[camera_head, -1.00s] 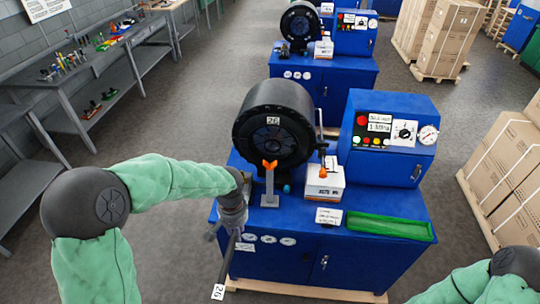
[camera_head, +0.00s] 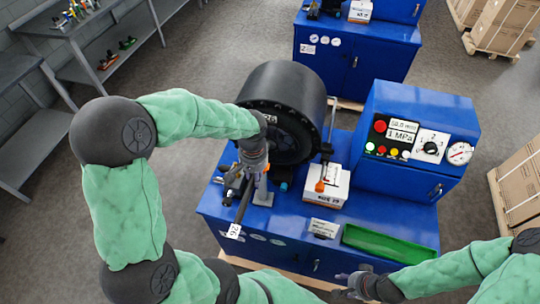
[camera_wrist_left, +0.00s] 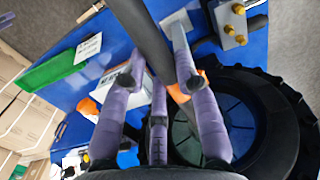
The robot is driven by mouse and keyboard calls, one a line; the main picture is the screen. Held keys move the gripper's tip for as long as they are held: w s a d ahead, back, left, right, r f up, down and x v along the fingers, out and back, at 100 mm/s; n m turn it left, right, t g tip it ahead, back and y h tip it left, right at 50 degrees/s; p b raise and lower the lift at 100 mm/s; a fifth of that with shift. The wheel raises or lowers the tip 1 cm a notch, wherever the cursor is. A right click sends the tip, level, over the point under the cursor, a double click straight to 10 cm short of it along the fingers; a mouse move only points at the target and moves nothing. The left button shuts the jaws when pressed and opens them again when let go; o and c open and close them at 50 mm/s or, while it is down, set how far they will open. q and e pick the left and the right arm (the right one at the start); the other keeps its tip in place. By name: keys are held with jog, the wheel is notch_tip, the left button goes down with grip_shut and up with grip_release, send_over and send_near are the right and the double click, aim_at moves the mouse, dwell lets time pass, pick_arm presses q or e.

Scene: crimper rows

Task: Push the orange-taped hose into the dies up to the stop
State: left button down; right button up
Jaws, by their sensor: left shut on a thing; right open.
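My left gripper (camera_head: 246,182) is shut on the dark hose (camera_head: 243,212), in front of the black crimper head (camera_head: 287,88). In the left wrist view the hose (camera_wrist_left: 148,40) runs between my purple fingers (camera_wrist_left: 160,95) towards the round dark die opening (camera_wrist_left: 215,115). Orange (camera_wrist_left: 181,94) shows beside the hose there; I cannot tell whether it is tape or the hose rest. The gripper hides how far the hose reaches into the dies. My right gripper (camera_head: 350,285) is open and empty at the front.
A grey hose rest (camera_head: 263,190) stands before the dies. Another blue machine (camera_head: 356,50) stands behind.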

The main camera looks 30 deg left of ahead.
pick_arm(q)
jog(key=shift+r, duration=0.15)
jog(key=shift+s+r, duration=0.15)
jog(key=shift+s, duration=0.35)
jog(key=shift+w, duration=0.3)
jog(key=shift+b, duration=0.35)
jog(key=shift+f+b, duration=0.55)
jog(key=shift+f, duration=0.25)
jog(key=shift+w+a+f+b, duration=0.1)
jog(key=shift+w+f+b, duration=0.15)
jog(key=shift+f+b, duration=0.25)
jog(key=shift+w+a+f+b, duration=0.1)
jog(key=shift+w+f+b, duration=0.15)
jog(key=shift+f+b, duration=0.2)
jog(key=shift+w+a+f+b, duration=0.3)
jog(key=shift+w+f+b, duration=0.35)
jog(key=shift+w, duration=0.3)
jog(key=shift+w+a+f+b, duration=0.25)
jog(key=shift+w+f+b, duration=0.2)
jog(key=shift+w+f, duration=0.35)
pick_arm(e)
jog(key=shift+s+f, duration=0.15)
jog(key=shift+f, duration=1.25)
jog(key=shift+s+f, duration=0.1)
jog(key=shift+f, duration=1.25)
